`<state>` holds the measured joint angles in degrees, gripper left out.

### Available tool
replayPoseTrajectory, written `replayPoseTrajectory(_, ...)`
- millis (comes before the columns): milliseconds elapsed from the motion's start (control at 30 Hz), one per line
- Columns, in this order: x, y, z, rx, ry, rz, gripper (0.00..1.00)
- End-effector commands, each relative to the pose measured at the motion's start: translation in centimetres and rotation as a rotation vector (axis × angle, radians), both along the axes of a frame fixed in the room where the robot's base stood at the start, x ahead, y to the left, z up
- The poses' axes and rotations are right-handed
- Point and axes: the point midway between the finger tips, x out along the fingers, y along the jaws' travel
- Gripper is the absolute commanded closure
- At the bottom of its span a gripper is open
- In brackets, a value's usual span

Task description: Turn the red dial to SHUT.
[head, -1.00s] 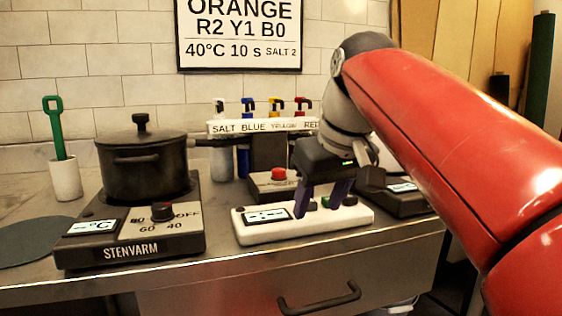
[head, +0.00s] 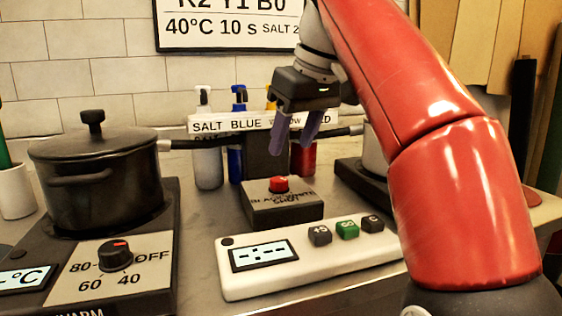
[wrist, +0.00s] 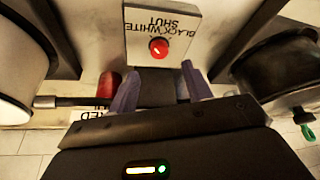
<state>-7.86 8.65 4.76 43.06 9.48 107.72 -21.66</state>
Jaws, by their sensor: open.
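The red dial (head: 279,185) sits on top of a dark box with a light label plate (head: 283,206). In the wrist view the red dial (wrist: 158,48) shows beyond my fingertips, and its plate (wrist: 178,22) reads BLACK, WHITE and SHUT. The dial's pointing direction is too small to tell. My gripper (head: 295,147) is open and empty, its two purple fingers pointing down above and behind the dial, close to the bottle rack. In the wrist view my gripper (wrist: 158,92) has its fingers apart, touching nothing that I can make out.
A white timer (head: 310,257) with several buttons stands in front of the dial box. A black pot (head: 98,185) sits on a hotplate at left. Labelled bottles (head: 208,160) stand behind a rack sign (head: 220,124), with dark tubes reaching sideways. Bare counter shows left of the dial box.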

Motion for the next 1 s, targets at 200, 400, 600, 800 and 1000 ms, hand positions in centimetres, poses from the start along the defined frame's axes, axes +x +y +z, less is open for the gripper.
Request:
replayPoseTrajectory(200,0.5,0.5,-2.0,-0.001,0.002,0.004,0.51)
replayPoseTrajectory(400,1.4,1.2,-5.1,-0.002,0.002,0.002,0.51)
replayPoseTrajectory(600,2.1,1.8,-6.9,-0.001,-0.001,0.003,0.51)
replayPoseTrajectory(800,2.3,1.9,-7.2,-0.001,0.000,0.002,0.51)
replayPoseTrajectory(1000,2.3,1.9,-7.2,-0.001,0.000,0.002,0.58)
